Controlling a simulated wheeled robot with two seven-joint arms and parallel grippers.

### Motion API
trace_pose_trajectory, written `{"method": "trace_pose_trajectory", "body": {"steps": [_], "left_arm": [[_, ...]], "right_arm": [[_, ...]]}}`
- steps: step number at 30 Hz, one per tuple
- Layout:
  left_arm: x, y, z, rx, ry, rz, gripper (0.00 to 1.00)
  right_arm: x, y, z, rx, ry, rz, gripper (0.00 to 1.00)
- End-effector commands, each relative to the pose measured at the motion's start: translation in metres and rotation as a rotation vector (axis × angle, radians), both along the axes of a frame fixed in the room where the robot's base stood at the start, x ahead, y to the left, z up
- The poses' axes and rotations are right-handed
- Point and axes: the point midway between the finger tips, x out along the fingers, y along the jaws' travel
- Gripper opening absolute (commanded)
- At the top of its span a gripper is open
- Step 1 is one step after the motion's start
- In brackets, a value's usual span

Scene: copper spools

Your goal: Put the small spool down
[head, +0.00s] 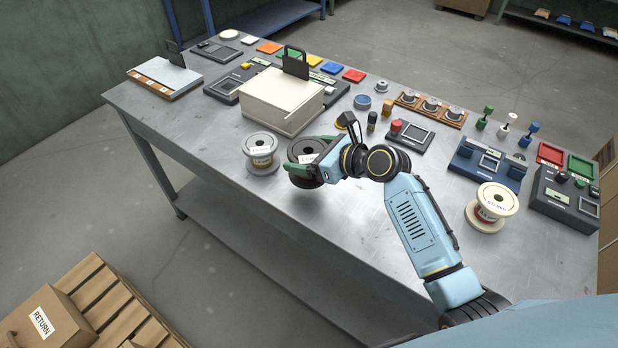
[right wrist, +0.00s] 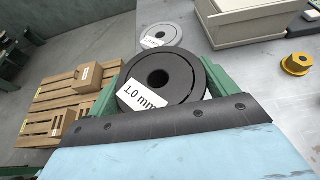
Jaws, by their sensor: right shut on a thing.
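A small dark spool (head: 306,151) with a white label is between the green fingers of my right gripper (head: 305,170). In the right wrist view the spool (right wrist: 162,74) shows its round black flange, centre hole and a label reading "1.0 mm". My right gripper (right wrist: 157,95) is shut on it, with a green finger at each side. The spool is over the front part of the metal table (head: 270,220); I cannot tell whether its underside touches the table. My left gripper is not in view.
A white spool (head: 260,153) stands just left of the held spool, and another white spool (head: 491,207) stands at the right. A cream box (head: 281,101) stands behind. Several devices and coloured trays fill the back. The front strip of table is clear.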

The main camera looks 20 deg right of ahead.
Motion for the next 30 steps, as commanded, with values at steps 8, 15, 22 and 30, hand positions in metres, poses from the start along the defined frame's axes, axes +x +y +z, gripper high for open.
{"method": "trace_pose_trajectory", "body": {"steps": [8,15,22,30], "left_arm": [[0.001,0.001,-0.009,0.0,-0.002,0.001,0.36],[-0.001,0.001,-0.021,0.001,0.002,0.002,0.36],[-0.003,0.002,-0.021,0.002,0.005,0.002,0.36],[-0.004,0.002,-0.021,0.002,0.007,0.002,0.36]], "right_arm": [[0.001,0.0,-0.025,0.001,-0.008,-0.002,0.39],[0.001,-0.001,-0.055,0.001,-0.005,-0.002,0.39],[0.001,0.0,-0.058,0.002,-0.009,-0.002,0.39],[0.0,-0.001,-0.063,-0.001,-0.002,-0.001,0.92]]}}
